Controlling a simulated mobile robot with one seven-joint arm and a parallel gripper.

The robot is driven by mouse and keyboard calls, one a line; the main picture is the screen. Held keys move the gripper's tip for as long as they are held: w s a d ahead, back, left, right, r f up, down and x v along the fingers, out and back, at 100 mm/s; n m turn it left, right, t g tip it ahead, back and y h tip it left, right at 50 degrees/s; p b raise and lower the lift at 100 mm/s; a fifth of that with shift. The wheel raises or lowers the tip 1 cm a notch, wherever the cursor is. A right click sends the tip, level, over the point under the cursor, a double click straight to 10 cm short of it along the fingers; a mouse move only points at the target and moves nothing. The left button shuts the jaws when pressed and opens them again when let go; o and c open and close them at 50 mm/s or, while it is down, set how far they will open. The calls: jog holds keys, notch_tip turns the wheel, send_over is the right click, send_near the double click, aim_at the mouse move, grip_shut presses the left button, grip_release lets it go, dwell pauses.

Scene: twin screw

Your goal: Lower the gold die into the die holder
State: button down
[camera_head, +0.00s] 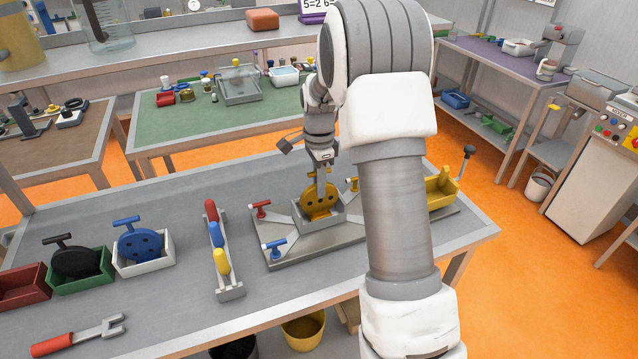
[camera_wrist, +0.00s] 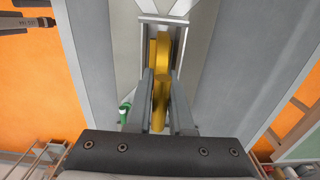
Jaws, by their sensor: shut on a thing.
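The gold die (camera_head: 320,201) is a yellow disc with dark holes, standing on edge at the grey die holder (camera_head: 322,219) on the base plate. Its lower edge is hidden behind the holder's front wall; I cannot tell whether it rests on the bottom. My gripper (camera_head: 320,181) is above it, shut on its top handle. In the wrist view the gold die (camera_wrist: 162,52) shows edge-on, lined up between the walls of the holder (camera_wrist: 143,45). The two fingers of my gripper (camera_wrist: 161,100) press on the handle from both sides.
Red (camera_head: 261,209) and blue (camera_head: 275,247) clamp handles stand on the plate near the holder. A yellow tray (camera_head: 440,190) lies right, partly behind my arm. A rack of coloured handles (camera_head: 221,260) and boxes with a blue die (camera_head: 139,243) and black die (camera_head: 76,262) stand left.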

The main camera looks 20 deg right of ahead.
jog(key=shift+f+b, duration=0.35)
jog(key=shift+f, duration=0.2)
dwell(0.6)
jog(key=c, duration=0.7)
grip_release()
notch_tip(320, 180, up, 18)
jog(key=shift+f, duration=0.25)
